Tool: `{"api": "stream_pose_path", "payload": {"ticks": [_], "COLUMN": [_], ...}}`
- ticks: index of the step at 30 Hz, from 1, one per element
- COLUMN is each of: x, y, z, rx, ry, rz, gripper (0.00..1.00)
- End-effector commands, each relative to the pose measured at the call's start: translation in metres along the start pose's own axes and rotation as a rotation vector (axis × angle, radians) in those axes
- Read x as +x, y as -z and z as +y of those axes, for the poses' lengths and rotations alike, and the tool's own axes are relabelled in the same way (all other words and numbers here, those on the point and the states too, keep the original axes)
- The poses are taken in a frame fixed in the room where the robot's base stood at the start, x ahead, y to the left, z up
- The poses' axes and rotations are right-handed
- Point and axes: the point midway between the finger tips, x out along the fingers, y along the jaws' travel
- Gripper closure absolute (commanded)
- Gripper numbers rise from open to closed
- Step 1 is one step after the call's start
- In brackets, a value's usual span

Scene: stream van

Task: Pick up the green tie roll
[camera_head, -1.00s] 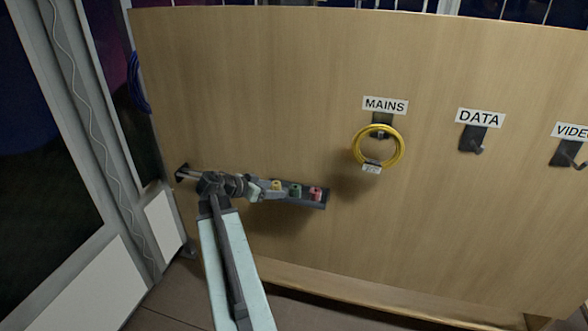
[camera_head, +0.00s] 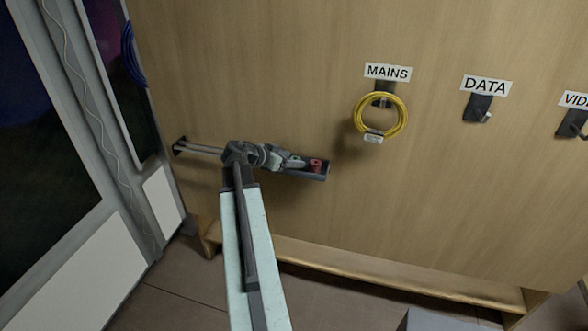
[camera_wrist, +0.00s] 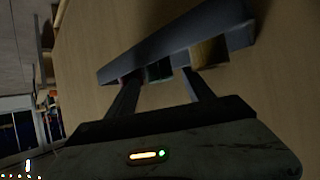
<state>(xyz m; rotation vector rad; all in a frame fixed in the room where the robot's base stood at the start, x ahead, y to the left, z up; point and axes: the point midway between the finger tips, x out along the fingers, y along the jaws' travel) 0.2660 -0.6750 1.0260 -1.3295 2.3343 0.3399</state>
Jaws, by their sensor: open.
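The green tie roll (camera_wrist: 160,71) shows dark green at the tray in the wrist view, between the tips of my two fingers. My gripper (camera_wrist: 162,79) is open, with one finger on each side of the roll; I cannot tell whether they touch it. A yellow roll (camera_wrist: 208,53) lies to the right of it and a dim red roll (camera_wrist: 130,77) to the left, by the left fingertip. In the head view my gripper (camera_head: 293,162) covers the green and yellow rolls. The red roll (camera_head: 315,165) shows there just beyond it.
The rolls sit in a narrow dark tray (camera_head: 305,176) on the wooden panel (camera_head: 260,70). A yellow cable coil (camera_head: 402,122) hangs on the MAINS hook, up and to the right. The DATA hook (camera_head: 479,108) is bare. A wooden ledge (camera_head: 380,279) runs below.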

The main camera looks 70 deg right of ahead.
Motion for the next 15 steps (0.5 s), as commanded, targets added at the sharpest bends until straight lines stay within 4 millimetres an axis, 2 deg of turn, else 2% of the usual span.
{"api": "stream_pose_path", "payload": {"ticks": [3,9,15], "x": [-0.0013,-0.0016,-0.0018], "y": [0.0007,0.0006,0.0005], "z": [0.0000,-0.0001,-0.0003], "rx": [0.000,0.000,-0.001], "ry": [0.000,0.001,0.001], "rz": [0.000,0.000,0.000], "gripper": [0.42,0.98,1.00]}}
